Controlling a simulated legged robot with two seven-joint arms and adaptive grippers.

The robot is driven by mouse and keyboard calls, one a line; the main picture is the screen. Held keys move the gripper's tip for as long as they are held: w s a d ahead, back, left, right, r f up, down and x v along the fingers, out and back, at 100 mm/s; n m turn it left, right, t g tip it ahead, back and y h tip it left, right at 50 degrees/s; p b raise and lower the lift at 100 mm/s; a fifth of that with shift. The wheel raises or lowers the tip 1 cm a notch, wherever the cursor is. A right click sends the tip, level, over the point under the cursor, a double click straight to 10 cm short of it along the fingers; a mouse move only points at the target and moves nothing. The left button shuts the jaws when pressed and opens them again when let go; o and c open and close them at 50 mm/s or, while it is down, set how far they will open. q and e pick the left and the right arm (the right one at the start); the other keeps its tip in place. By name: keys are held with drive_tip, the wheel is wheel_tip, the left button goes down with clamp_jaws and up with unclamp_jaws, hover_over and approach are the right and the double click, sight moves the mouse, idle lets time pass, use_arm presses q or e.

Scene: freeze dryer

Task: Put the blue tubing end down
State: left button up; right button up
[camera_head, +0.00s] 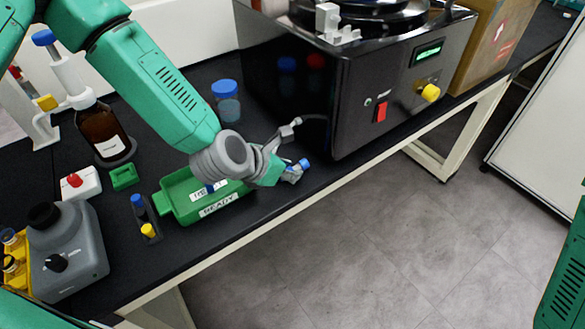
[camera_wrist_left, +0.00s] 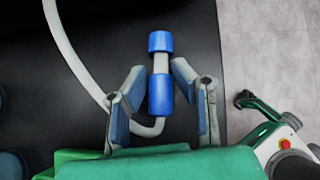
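The blue tubing end (camera_wrist_left: 160,92) shows in the left wrist view as two blue sleeves with a pale section between them. It lies between the fingers of my left gripper (camera_wrist_left: 158,68), with dark gaps beside it, so the gripper looks open around it. In the head view, a blue tip of the tubing end (camera_head: 304,163) shows beside my left gripper (camera_head: 292,174), low over the bench near its front edge. The fingers partly hide it there. Whether it rests on the bench is unclear. My right gripper is not in view.
The pale tubing (camera_wrist_left: 75,52) curves in from the upper left. The black freeze dryer (camera_head: 350,95) stands to the right. A green tray (camera_head: 172,205) lies below my left forearm. A blue-capped container (camera_head: 228,105) stands behind. Bare bench (camera_head: 262,215) borders the front edge.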

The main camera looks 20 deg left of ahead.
use_arm(q)
drive_tip(key=shift+o, duration=0.3)
drive_tip(key=shift+s+a+f, duration=0.1)
drive_tip(key=shift+a+f, duration=0.1)
drive_tip(key=shift+a, duration=0.85)
drive_tip(key=shift+s+d, duration=0.1)
drive_tip(key=shift+d, duration=0.6)
drive_tip(key=shift+a+r, duration=0.35)
drive_tip(key=shift+r, duration=0.1)
drive_tip(key=p+v, duration=0.1)
drive_tip(key=v, duration=1)
drive_tip(key=shift+r+p, duration=0.2)
drive_tip(key=shift+p, duration=0.15)
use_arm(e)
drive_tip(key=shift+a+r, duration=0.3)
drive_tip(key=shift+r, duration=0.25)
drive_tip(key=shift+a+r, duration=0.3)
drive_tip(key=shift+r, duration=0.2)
use_arm(q)
drive_tip(key=shift+s+a, duration=0.15)
